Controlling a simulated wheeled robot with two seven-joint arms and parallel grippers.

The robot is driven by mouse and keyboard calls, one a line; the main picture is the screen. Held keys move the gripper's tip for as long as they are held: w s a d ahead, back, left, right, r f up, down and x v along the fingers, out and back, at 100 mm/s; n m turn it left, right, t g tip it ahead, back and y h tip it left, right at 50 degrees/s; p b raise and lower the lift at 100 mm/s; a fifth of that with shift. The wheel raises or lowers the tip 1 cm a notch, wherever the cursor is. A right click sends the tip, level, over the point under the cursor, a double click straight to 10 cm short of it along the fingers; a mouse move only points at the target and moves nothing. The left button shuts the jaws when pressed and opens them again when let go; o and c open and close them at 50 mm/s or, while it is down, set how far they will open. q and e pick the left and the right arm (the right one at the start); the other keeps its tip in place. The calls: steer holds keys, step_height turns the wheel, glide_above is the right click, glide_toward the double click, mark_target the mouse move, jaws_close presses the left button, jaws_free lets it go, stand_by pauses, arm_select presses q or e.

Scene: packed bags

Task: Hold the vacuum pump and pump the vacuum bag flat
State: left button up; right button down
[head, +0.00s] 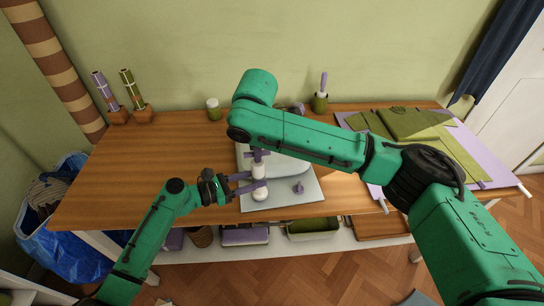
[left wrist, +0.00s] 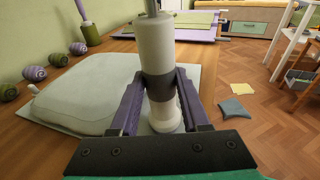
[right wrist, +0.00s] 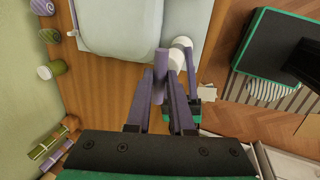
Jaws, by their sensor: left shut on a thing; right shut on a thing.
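The vacuum pump (head: 259,171) stands upright at the table's front edge, with a white body and a dark grey band in the left wrist view (left wrist: 155,45). My left gripper (left wrist: 159,88) is shut around the banded middle of the pump. My right gripper (right wrist: 163,78) is shut on the purple pump handle (right wrist: 161,60) at the top. The pale grey vacuum bag (left wrist: 75,98) lies on the table beside the pump, its middle raised like a cushion. In the head view the bag (head: 309,196) is partly hidden by my right arm.
The table's left part is clear. A blue bag (head: 70,225) stands on the floor.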

steer(key=shift+r, duration=0.15)
steer(key=shift+w+r, duration=0.1)
steer(key=shift+r, duration=3.6)
steer(key=shift+f, duration=0.1)
steer(key=shift+f, duration=3.75)
steer(key=c, duration=0.6)
jaws_free()
steer(key=shift+o, duration=0.2)
